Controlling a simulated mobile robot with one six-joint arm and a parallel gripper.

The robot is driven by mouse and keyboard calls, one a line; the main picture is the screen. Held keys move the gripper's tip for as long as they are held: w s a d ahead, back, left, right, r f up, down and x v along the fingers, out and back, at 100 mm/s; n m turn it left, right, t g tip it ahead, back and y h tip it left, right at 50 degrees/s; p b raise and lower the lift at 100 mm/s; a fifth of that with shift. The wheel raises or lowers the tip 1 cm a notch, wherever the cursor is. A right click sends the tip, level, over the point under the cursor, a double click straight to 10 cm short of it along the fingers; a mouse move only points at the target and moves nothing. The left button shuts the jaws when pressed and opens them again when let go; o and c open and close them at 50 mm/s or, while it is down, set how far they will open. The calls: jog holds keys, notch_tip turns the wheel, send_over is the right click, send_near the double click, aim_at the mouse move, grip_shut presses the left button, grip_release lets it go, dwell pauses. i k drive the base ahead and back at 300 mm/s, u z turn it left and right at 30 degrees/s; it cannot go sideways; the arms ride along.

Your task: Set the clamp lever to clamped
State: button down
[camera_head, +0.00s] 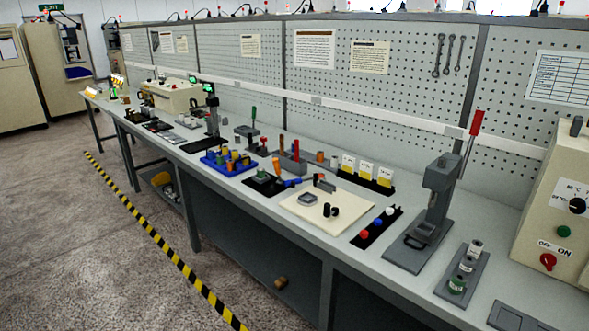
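A small grey fixture (247,131) with an upright green-handled lever (253,115) stands on the bench at mid-length. A larger grey press-like stand (436,200) with a raised red-handled lever (476,123) stands nearer, at the right. I cannot tell from this view which of the two is the clamp lever, or whether either is clamped. Both handles point up. My gripper is not in view.
The long grey bench (330,233) backs onto pegboard panels. Between the levers are a cream mat (300,219), a blue tray (213,163) and a black button strip (364,241). A cream control box (560,200) stands at far right. The floor beyond the striped tape (165,238) looks clear.

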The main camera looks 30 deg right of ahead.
aim_at(280, 182)
jog(key=u, duration=0.65)
jog(key=k, duration=0.15)
jog(key=z, duration=1.35)
jog(key=i, duration=0.9)
jog(key=u, duration=3.7)
jog(key=i, duration=0.1)
jog(key=z, duration=2.35)
